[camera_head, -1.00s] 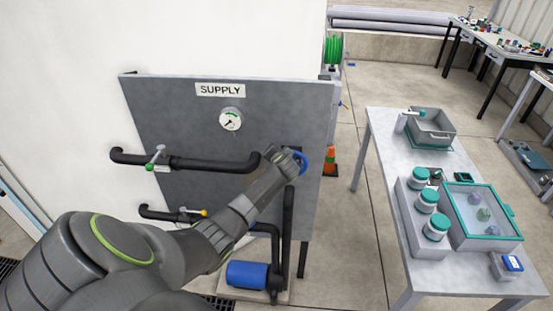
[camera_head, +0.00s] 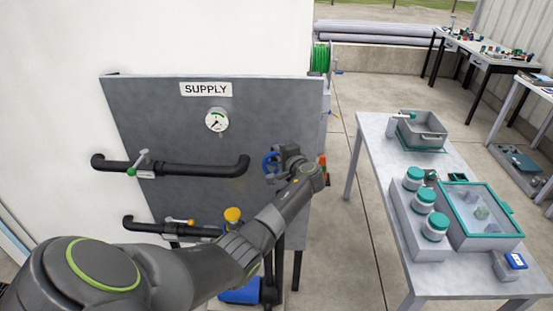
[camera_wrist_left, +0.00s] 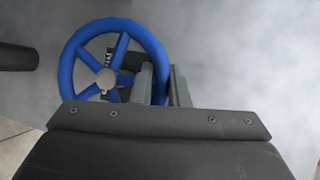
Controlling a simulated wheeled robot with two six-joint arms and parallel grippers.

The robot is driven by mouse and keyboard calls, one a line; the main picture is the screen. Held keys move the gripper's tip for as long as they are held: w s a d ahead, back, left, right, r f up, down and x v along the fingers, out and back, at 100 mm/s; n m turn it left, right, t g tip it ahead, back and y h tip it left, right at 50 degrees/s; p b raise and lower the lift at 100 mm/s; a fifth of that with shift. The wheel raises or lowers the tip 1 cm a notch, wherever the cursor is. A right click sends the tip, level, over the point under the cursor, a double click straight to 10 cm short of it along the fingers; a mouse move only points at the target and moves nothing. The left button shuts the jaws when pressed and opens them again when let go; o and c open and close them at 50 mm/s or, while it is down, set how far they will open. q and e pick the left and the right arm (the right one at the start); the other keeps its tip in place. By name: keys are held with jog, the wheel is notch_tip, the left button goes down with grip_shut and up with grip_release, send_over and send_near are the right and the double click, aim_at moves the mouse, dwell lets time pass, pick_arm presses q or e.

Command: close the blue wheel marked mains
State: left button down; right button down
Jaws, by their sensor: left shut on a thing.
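The blue wheel (camera_head: 270,162) is on the grey supply panel (camera_head: 225,110), near its right edge. In the left wrist view the blue wheel (camera_wrist_left: 95,50) shows its spokes and pale hub, with a dark label partly hidden behind the spokes. My left gripper (camera_head: 282,158) reaches it from the right side. In the left wrist view my left gripper (camera_wrist_left: 160,85) is shut on the right part of the wheel's rim. My right gripper is not in view.
Black pipes with a green-handled valve (camera_head: 139,163) and a yellow-handled valve (camera_head: 188,222) run along the panel. A gauge (camera_head: 217,120) sits below the SUPPLY sign. A table (camera_head: 380,165) with a grey tote and teal-lidded jars stands at the right.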

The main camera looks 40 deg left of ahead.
pick_arm(q)
jog(key=shift+d+m+y+b, duration=0.15)
jog(key=shift+m+y+b, duration=0.15)
jog(key=shift+w, duration=0.1)
jog(key=c, duration=1.4)
grip_release()
jog(key=b+v, duration=0.4)
jog(key=v, duration=1.3)
jog(key=shift+d, duration=0.1)
